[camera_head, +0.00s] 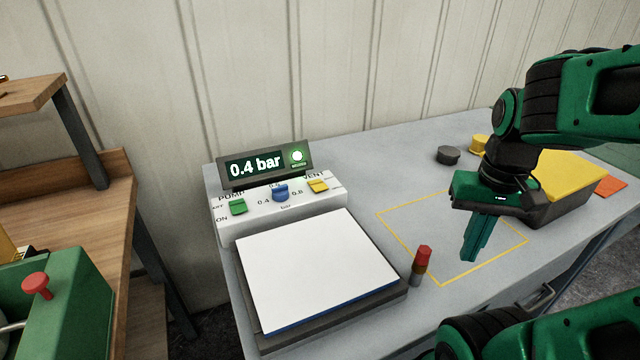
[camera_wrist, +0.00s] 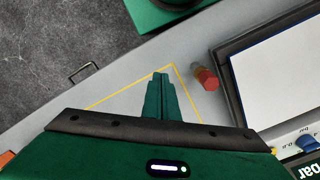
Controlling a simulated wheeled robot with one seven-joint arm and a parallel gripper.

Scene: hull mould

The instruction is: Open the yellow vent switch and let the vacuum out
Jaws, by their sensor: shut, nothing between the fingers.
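The yellow vent switch (camera_head: 318,186) sits at the right end of the white control box (camera_head: 290,215), under the word VENT. The green pump switch (camera_head: 238,207) is at the left end and a blue knob (camera_head: 281,193) is between them. The display (camera_head: 265,165) above reads 0.4 bar, with a lit green lamp beside the number. My gripper (camera_head: 470,258) is shut and empty, pointing down over the yellow-outlined area, to the right of the control box and well apart from it. In the wrist view its closed fingers (camera_wrist: 161,78) show; the yellow switch is not clearly visible there.
A white sheet (camera_head: 315,268) lies on the dark-framed plate in front of the box. A red-capped object (camera_head: 421,262) stands beside the plate, left of my gripper. A dark bin with yellow contents (camera_head: 570,175) and a dark round piece (camera_head: 447,155) lie farther right.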

